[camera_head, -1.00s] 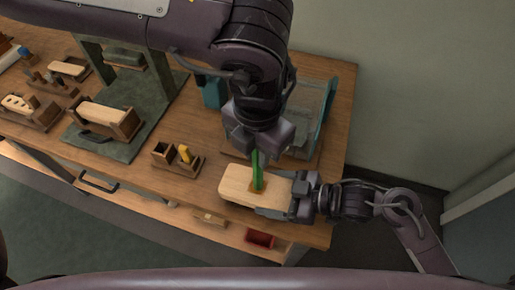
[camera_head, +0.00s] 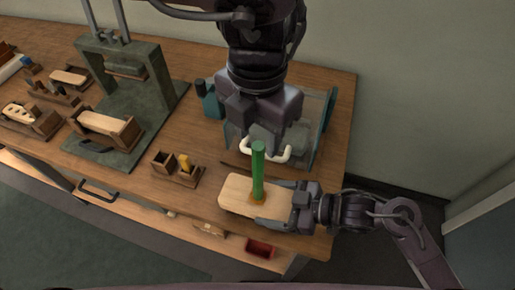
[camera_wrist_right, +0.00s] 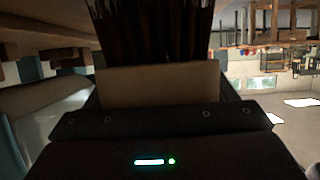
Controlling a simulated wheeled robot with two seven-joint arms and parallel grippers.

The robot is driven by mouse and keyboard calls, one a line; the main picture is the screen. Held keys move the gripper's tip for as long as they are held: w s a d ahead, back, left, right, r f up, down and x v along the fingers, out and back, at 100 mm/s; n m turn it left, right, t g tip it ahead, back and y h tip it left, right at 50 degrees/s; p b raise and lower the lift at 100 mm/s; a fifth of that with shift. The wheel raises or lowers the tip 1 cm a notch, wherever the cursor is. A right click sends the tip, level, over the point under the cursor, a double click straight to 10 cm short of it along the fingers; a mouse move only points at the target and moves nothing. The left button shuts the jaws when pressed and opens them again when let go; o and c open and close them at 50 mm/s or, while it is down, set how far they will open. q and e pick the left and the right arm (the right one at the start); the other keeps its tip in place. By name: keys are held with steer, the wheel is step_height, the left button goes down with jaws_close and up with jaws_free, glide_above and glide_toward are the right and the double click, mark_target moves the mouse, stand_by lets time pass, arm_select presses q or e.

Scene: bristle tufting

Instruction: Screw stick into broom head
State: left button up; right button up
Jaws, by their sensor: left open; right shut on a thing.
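The broom head is a pale wooden block (camera_head: 236,190), held level above the table's front right part. The green stick (camera_head: 258,172) stands upright on it, its foot at an orange-brown patch on the block. My right gripper (camera_head: 274,205) is shut on the block from the right. In the right wrist view the block's pale edge (camera_wrist_right: 160,84) lies between the fingers, with dark bristles (camera_wrist_right: 150,35) beyond it. My left gripper (camera_head: 266,148) is open, above and behind the stick's top, apart from it as far as I can tell.
A small wooden holder (camera_head: 188,178) with a yellow piece stands left of the broom head. A green press (camera_head: 128,95) and several wooden trays fill the left. A red bin (camera_head: 260,248) sits below the front edge.

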arm_select(q)
steer(key=shift+r, duration=1.75)
arm_select(e)
steer(key=o, duration=1.9)
steer(key=shift+d, duration=0.1)
arm_select(q)
steer(key=shift+f, duration=0.15)
arm_select(e)
steer(key=v, duration=0.7)
steer(key=shift+s+d+r, duration=0.15)
steer(key=shift+d, duration=0.15)
steer(key=shift+r, duration=0.15)
